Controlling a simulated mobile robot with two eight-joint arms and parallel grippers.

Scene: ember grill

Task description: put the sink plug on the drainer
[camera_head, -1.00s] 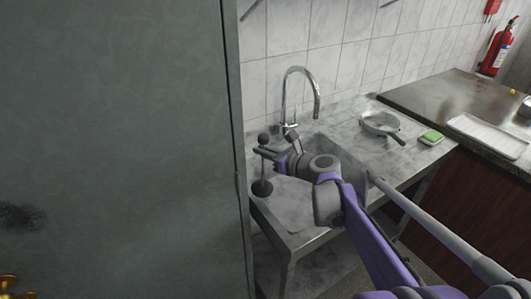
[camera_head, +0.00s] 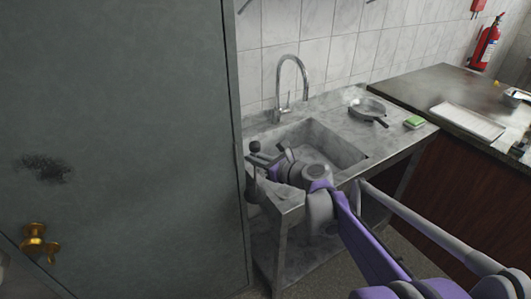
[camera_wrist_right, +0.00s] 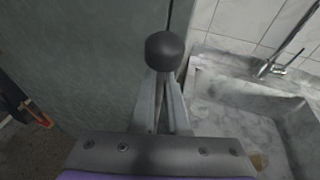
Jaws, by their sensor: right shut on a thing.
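The sink plug (camera_head: 254,185) is a dark piece with a thin upright stem and a round knob on top. My right gripper (camera_head: 265,158) is shut on its stem below the knob. It holds the plug upright at the front left corner of the sink unit, close to the grey door. In the right wrist view the dark knob (camera_wrist_right: 165,50) stands at the fingertips (camera_wrist_right: 163,82) and hides the rest of the plug. The flat board (camera_head: 345,113) right of the basin may be the drainer; I cannot be sure. My left gripper is out of view.
The basin (camera_head: 335,145) with its tall tap (camera_head: 283,85) is behind my right gripper. A pan (camera_head: 368,109) and a green sponge (camera_head: 414,122) sit on the board. A white tray (camera_head: 468,122) lies on the dark counter. The grey door (camera_head: 120,120) bounds the left.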

